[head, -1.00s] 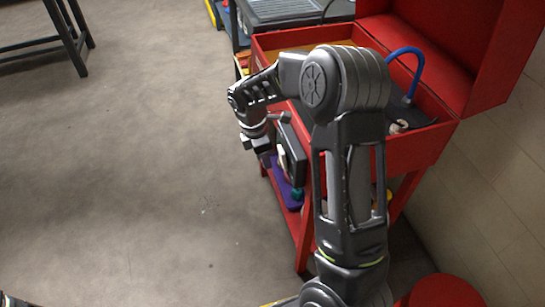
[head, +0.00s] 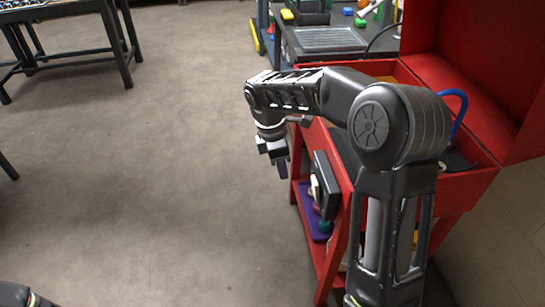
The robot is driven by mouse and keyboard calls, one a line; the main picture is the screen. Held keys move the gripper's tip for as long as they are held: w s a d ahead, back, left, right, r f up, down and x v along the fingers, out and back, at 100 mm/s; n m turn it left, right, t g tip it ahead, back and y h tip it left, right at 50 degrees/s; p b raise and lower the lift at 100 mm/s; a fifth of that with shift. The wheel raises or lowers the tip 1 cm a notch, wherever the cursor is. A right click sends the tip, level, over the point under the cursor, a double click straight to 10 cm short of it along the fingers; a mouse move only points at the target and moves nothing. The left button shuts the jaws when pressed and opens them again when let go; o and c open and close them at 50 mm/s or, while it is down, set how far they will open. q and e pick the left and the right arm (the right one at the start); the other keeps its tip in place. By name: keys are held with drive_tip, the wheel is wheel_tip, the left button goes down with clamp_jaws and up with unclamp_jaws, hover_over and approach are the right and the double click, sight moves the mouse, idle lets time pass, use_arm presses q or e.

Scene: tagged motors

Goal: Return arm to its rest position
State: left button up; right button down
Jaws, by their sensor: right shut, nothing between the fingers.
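My right arm (head: 392,130) comes up from the bottom right, bends at the elbow and reaches left across the front of the red tool cart. My right gripper (head: 281,167) hangs at its end, pointing down, shut and empty. It is to the left of the cart, over open floor in the picture. Of my left arm only a small dark part shows at the bottom left corner; the left gripper is out of view.
The red cart (head: 475,187) has a raised lid, a blue hose (head: 461,104) and a lower shelf with a purple item (head: 313,224). A dark workbench (head: 330,40) stands behind it. A dark table frame (head: 75,54) is at upper left. The middle floor is clear.

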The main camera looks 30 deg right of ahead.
drive_tip(key=w+a+f+m+t+y, duration=0.2)
drive_tip(key=w+a+f+m+t, duration=0.1)
drive_tip(key=w+a+f+m, duration=0.3)
drive_tip(key=s+a+f+m+t+y, duration=0.1)
drive_tip(key=s+a+f+m+y, duration=0.2)
drive_tip(key=a+f, duration=0.65)
drive_tip(key=s+a+f+m+g, duration=0.1)
drive_tip(key=s+a+f+m, duration=0.1)
drive_tip(key=s, duration=0.6)
drive_tip(key=s+a+f+m+g+p, duration=0.1)
drive_tip(key=s+a+f, duration=0.3)
drive_tip(key=s, duration=0.5)
drive_tip(key=s+a+f+m+y+p, duration=0.1)
drive_tip(key=s+a+f+m, duration=0.2)
drive_tip(key=s+f, duration=0.3)
drive_tip(key=shift+s+f+m+g, duration=0.2)
drive_tip(key=shift+s+m+g, duration=0.25)
drive_tip(key=shift+s, duration=0.8)
drive_tip(key=shift+a, duration=0.1)
